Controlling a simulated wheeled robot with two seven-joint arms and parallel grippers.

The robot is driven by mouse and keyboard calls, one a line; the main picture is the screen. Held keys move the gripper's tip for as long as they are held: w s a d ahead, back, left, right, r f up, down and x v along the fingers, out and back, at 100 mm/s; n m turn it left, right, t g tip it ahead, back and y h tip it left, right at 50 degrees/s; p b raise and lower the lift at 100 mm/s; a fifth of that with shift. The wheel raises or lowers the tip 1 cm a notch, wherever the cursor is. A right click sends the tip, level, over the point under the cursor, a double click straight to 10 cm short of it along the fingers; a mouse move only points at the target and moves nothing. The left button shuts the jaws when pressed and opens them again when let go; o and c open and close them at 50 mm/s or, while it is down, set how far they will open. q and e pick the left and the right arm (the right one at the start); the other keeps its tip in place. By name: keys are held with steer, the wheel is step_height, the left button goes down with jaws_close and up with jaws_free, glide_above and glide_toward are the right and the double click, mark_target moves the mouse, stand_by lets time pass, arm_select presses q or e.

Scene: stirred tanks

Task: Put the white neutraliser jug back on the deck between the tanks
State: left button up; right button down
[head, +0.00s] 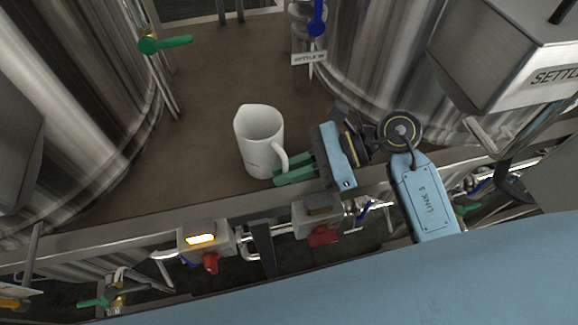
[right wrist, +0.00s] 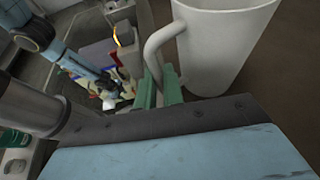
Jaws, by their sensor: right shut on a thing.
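The white jug (head: 259,135) is upright or nearly so over the brown deck (head: 205,125), between the two large steel tanks and near the deck's front rail. Its open mouth faces up, and its handle points toward my right gripper (head: 281,173). That gripper comes in from the right, and its green fingers are shut on the jug's handle. In the right wrist view the jug (right wrist: 222,45) fills the upper right, with the green fingers (right wrist: 160,92) at the lower handle. I cannot tell whether the jug's base touches the deck. My left gripper is not in view.
A steel tank stands on the left (head: 75,90) and another on the right (head: 385,60). A green-handled valve (head: 165,44) and a blue-handled valve (head: 316,18) are behind the jug. The front rail (head: 120,234) carries boxes with red knobs. The deck left of the jug is clear.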

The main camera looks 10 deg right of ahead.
steer(key=c, duration=2)
jaws_free()
steer(key=shift+f, duration=0.2)
steer(key=o, duration=0.5)
steer(key=shift+r, duration=0.1)
steer(key=shift+r, duration=0.1)
steer(key=shift+d+r, duration=0.1)
steer(key=shift+d, duration=0.25)
steer(key=d+b, duration=0.1)
steer(key=d, duration=0.3)
steer(key=s+d+b, duration=0.1)
steer(key=d, duration=0.4)
steer(key=d+r+b, duration=0.1)
steer(key=d, duration=0.4)
steer(key=shift+s, duration=0.15)
